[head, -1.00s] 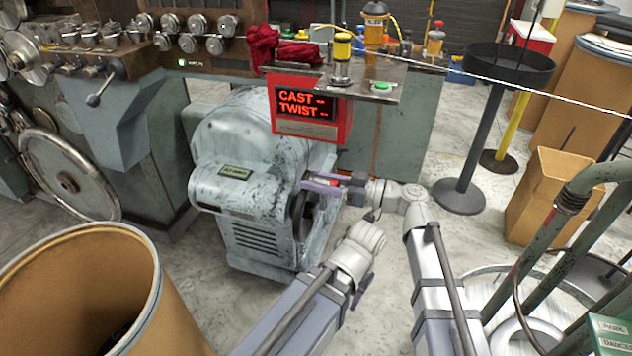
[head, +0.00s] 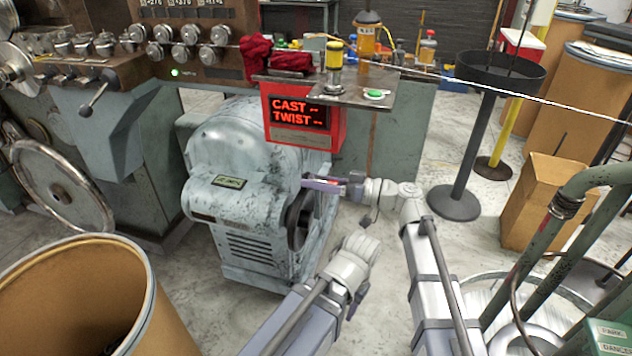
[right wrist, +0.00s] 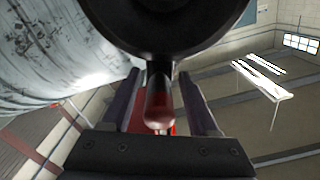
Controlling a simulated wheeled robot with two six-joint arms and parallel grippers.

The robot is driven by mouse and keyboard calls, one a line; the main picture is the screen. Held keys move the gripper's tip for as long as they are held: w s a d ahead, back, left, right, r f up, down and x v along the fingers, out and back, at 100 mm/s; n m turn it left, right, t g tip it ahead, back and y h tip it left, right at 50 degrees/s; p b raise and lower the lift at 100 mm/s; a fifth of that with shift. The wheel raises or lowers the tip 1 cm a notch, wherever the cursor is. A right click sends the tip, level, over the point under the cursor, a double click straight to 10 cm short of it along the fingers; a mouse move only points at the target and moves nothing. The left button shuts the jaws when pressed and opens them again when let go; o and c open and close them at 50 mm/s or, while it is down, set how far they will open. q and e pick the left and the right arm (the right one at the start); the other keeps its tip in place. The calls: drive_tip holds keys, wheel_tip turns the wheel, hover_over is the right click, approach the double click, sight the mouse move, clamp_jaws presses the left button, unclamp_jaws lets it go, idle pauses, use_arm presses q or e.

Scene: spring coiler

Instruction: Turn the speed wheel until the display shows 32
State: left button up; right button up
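The speed wheel (head: 297,222) is a dark wheel on the right side of the grey machine housing (head: 245,150), seen nearly edge-on. In the right wrist view it is the black round shape (right wrist: 170,25) at the top, with a red handle (right wrist: 158,100) sticking out. My right gripper (head: 318,184) is at the wheel's upper edge. Its fingers (right wrist: 163,100) stand on either side of the handle, with slight gaps visible. A red display box (head: 303,115) reads CAST and TWIST; the small marks after them are unreadable. My left gripper (head: 357,298) is mostly hidden by its wrist.
A large fibre drum (head: 75,290) stands at the lower left. A metal shelf (head: 345,92) with a green button (head: 376,94) sits over the display box. A black post stand (head: 455,202), a cardboard box (head: 545,200) and green pipes (head: 575,195) are to the right.

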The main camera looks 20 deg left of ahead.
drive_tip(key=d, duration=0.7)
drive_tip(key=shift+s+d, duration=0.15)
drive_tip(key=shift+d, duration=0.25)
